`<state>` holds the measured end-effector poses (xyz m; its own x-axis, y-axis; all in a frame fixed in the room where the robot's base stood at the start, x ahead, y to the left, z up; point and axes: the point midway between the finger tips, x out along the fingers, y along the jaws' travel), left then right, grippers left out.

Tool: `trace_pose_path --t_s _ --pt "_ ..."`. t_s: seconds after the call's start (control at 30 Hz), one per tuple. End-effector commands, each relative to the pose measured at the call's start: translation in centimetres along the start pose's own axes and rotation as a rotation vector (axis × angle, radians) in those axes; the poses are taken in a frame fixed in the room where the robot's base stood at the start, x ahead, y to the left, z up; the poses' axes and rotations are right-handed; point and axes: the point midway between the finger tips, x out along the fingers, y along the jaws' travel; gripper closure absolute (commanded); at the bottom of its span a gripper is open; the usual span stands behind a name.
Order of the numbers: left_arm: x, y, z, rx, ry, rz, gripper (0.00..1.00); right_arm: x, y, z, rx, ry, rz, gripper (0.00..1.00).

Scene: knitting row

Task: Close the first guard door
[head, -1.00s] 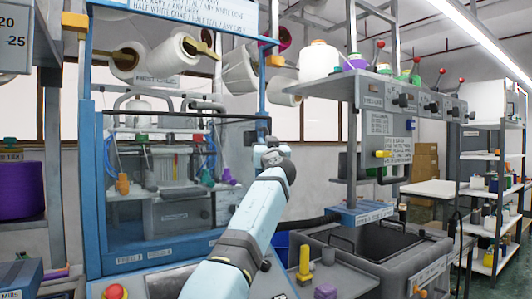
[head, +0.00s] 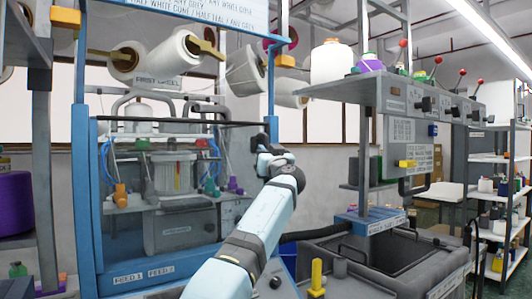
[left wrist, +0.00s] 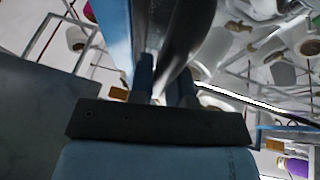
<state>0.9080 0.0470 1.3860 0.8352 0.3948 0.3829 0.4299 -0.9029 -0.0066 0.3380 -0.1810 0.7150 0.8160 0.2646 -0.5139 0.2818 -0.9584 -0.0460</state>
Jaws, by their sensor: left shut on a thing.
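The first guard door is a clear panel with a dark top rail (head: 180,123), set in the blue frame (head: 84,200) of the machine at the left in the head view. Through it I see knitting parts and a grey box. My left gripper (head: 266,143) is at the door's right edge, shut on what looks like its handle, which the gripper mostly hides. In the left wrist view the fingers (left wrist: 163,85) are close together around a dark bar-like part (left wrist: 178,50). I cannot tell whether the door sits flush with the frame. My right gripper is not in view.
A grey bin (head: 395,262) and a control shelf (head: 385,92) with levers stand to the right of my left arm. Yarn cones (head: 168,55) hang above the door. A purple cone (head: 14,203) stands at the left edge. Shelves (head: 500,215) stand farther right.

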Motion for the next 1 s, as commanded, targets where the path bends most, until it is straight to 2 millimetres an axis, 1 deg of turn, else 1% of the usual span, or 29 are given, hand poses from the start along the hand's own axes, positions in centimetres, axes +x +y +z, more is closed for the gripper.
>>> trace_pose_path --t_s 0.03,0.07,0.1,0.47,0.63,0.77,0.87,1.0 --pt "0.3 -0.3 -0.5 0.003 0.007 -0.002 1.00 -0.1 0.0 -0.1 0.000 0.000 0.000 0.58" --pt "0.4 -0.3 -0.5 0.003 0.007 -0.002 0.78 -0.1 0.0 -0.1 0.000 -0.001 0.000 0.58" --pt "0.4 -0.3 -0.5 0.003 0.008 -0.002 0.74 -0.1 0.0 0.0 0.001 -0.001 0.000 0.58" --pt "0.2 -0.2 -0.3 0.000 0.004 -0.001 0.74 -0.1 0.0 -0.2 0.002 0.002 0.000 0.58" --pt "-0.6 -0.1 -0.1 -0.002 0.002 -0.001 0.74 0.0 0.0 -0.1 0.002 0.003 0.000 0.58" --pt "-2.2 -0.1 0.0 -0.005 0.003 -0.001 0.74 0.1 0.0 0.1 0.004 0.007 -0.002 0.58" --pt "-4.1 -0.1 0.0 -0.004 0.004 0.000 0.74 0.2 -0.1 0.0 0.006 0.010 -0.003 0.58" --pt "-7.1 -0.2 -0.1 -0.002 0.006 -0.001 0.74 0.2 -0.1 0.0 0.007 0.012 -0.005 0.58"
